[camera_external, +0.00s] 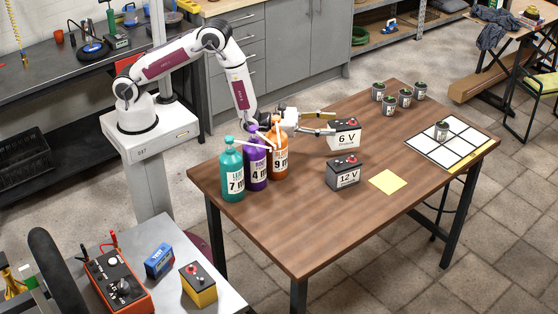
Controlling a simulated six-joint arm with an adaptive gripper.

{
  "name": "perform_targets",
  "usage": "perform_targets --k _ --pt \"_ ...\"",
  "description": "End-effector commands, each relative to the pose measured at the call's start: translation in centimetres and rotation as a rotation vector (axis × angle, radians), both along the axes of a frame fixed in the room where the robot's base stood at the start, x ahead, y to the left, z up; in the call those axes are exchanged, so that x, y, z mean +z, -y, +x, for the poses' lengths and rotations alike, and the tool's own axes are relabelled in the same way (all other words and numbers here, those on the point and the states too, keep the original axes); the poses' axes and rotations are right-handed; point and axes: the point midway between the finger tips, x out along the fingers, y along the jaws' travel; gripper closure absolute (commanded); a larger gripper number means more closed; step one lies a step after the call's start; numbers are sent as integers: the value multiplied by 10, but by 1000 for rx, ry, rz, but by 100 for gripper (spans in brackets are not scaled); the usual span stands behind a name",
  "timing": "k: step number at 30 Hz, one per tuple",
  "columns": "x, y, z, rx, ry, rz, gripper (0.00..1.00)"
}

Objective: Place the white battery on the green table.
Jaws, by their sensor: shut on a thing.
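The white battery (344,138), marked "6 V" with a dark top, is at the middle of the brown wooden table (300,235). My gripper (332,123) reaches in from the left, low and nearly level, and its fingers are shut on the white battery near its upper left part. The exact contact is small and hard to see. I cannot tell whether the battery rests on the wood or is slightly raised. No green-topped table shows in this view.
Teal (232,172), purple (255,165) and orange (277,155) bottles stand close by my gripper. A dark "12 V" battery (343,173) and yellow note (388,182) lie in front. Several small cans and a white grid (427,153) are right. A grey table (212,268) holds other batteries.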

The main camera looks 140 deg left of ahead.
Motion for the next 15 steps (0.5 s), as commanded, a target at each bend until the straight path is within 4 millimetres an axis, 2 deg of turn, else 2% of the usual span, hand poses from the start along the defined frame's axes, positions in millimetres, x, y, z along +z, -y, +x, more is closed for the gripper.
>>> perform_targets --k 15 --pt "-5 -1 1 -1 8 7 100"
